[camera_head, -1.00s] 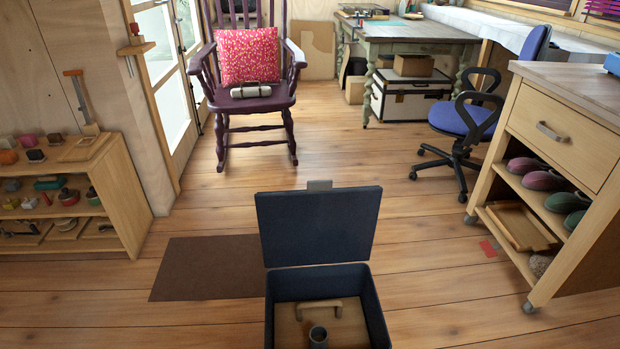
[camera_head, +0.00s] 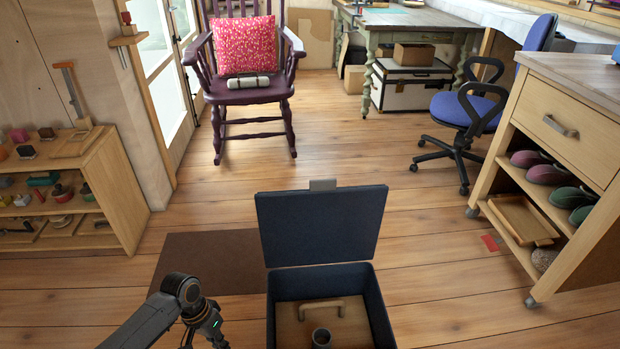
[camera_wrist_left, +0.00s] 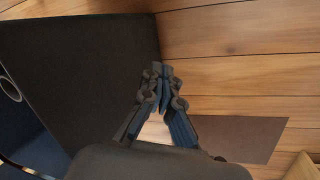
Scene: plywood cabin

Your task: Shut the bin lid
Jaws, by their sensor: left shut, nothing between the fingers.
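The dark blue bin (camera_head: 377,305) stands on the floor at the bottom middle of the head view. In the left wrist view the lid (camera_wrist_left: 80,70) is a large dark panel at the left. My left gripper (camera_wrist_left: 161,70) is shut and empty, its tips appearing by the lid's edge; I cannot tell whether they touch. My right gripper is not in view.
Inside the bin are a wooden piece with a handle (camera_head: 321,304) and a grey cup (camera_head: 321,338). A brown mat (camera_head: 205,262) lies left of the lid. A low shelf (camera_head: 120,190) stands at left, a wheeled cabinet (camera_head: 570,130) at right. Floor behind the lid is clear.

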